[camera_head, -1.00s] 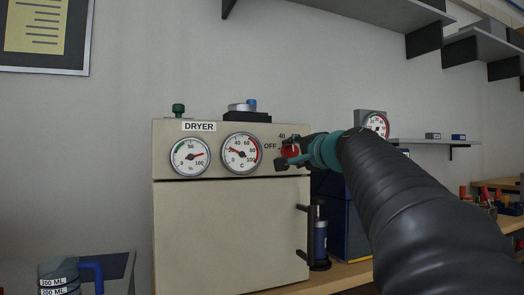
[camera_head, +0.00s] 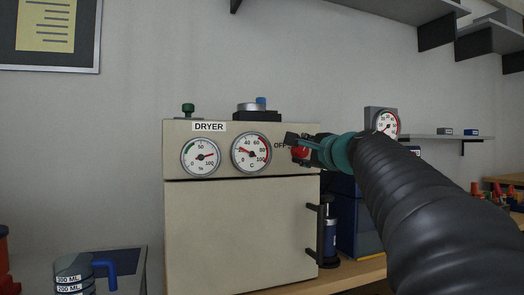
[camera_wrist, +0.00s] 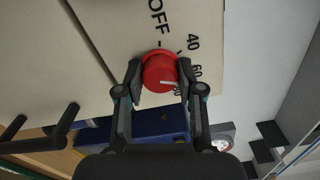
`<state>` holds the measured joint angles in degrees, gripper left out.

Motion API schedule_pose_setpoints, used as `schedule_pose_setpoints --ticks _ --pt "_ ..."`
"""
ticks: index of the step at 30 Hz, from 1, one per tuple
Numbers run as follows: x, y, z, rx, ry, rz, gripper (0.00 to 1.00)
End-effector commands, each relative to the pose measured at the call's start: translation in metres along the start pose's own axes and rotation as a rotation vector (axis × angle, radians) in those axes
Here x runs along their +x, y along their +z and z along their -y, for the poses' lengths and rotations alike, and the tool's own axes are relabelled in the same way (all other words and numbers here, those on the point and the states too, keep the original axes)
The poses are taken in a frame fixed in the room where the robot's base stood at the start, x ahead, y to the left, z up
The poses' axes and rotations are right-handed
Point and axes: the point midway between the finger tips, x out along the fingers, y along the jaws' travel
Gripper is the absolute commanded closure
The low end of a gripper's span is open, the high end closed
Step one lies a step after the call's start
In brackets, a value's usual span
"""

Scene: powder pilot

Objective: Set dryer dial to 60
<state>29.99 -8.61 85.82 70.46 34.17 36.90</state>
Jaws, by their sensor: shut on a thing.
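The cream dryer (camera_head: 240,230) stands at the middle of the head view, its door closed. Its red dial (camera_head: 301,152) is at the top right of its front, mostly covered by my gripper (camera_head: 296,145). In the wrist view the red dial (camera_wrist: 158,72) sits between my two fingertips (camera_wrist: 156,74), which are shut on its sides. A white pointer mark (camera_wrist: 168,82) on the dial points right, toward the 60 and the partly hidden number below it. I cannot tell exactly which it meets. OFF (camera_wrist: 157,18) and 40 (camera_wrist: 193,42) are readable on the panel.
Two round gauges, a left one (camera_head: 201,156) and a temperature one (camera_head: 251,152), sit left of the dial. The door handle (camera_head: 317,232) juts out below. A blue box (camera_head: 360,220) stands right of the dryer. Shelves (camera_head: 400,12) hang above.

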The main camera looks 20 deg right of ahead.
Motion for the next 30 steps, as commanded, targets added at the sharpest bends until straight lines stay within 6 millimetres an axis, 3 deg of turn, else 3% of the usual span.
schedule_pose_setpoints --ticks 10,11,13,14,24,30 --pt "0.000 0.000 -0.001 0.002 0.001 0.000 0.98" --pt "0.000 0.000 -0.001 0.002 0.001 0.000 0.58" --pt "0.000 0.000 -0.001 0.002 0.001 0.000 0.40" --pt "0.000 0.000 -0.001 0.002 0.001 0.000 0.38" --pt "-0.002 0.000 0.000 0.001 0.000 -0.001 0.38" --pt "-0.026 -0.001 0.001 0.001 -0.002 -0.003 0.38"
